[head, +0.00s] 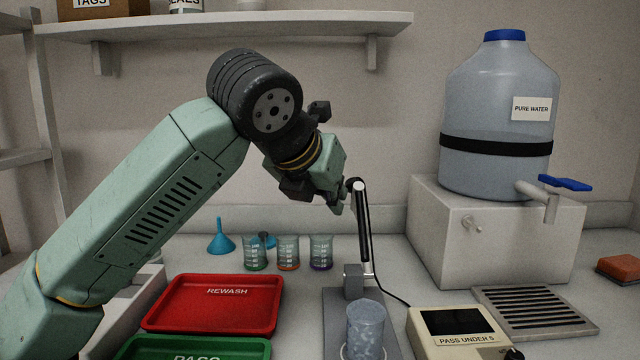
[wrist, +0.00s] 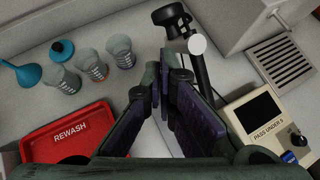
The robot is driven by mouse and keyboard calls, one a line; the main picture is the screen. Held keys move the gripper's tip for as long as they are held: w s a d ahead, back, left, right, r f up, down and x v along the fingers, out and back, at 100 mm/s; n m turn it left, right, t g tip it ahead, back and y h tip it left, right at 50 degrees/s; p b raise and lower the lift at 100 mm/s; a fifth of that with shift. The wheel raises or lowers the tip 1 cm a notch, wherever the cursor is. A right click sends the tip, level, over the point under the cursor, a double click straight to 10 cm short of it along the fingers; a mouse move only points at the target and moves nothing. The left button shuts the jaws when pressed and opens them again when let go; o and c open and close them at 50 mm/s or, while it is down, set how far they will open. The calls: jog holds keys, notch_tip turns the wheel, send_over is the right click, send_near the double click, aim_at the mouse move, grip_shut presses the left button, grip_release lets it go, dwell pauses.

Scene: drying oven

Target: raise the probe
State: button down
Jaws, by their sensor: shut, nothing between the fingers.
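The probe (head: 362,225) is a slim black and pale rod that stands nearly upright on a hinge block (head: 353,278) at the back of a grey stand plate. Its white round end and black shaft (wrist: 203,75) show in the wrist view, just right of my fingers. A dark cable runs from its top to the meter (head: 460,335). My gripper (head: 338,207) is shut and empty, close to the left of the probe's upper end; I cannot tell if they touch. It also shows in the wrist view (wrist: 166,70).
A red REWASH tray (head: 212,303) and a green PASS tray (head: 195,347) lie left. Several small beakers (head: 288,252) and a blue funnel (head: 219,238) stand behind. A water jug (head: 497,120) on a box (head: 495,235) and a drain grate (head: 535,312) are right.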

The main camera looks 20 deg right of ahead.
jog(key=shift+w+d+r, duration=0.2)
jog(key=shift+w+d, duration=0.65)
jog(key=shift+r+p, duration=0.1)
jog(key=shift+p, duration=0.3)
jog(key=w+g+p, duration=0.1)
jog(key=p, duration=0.1)
jog(key=w+d+g+y+p, duration=0.1)
jog(key=w+p, duration=0.1)
jog(key=p, duration=0.1)
jog(key=w+g+p, duration=0.1)
jog(key=w+p, duration=0.1)
jog(key=shift+d+f+n+p, duration=0.2)
jog(key=shift+f+n+p, duration=0.1)
jog(key=shift+f, duration=0.1)
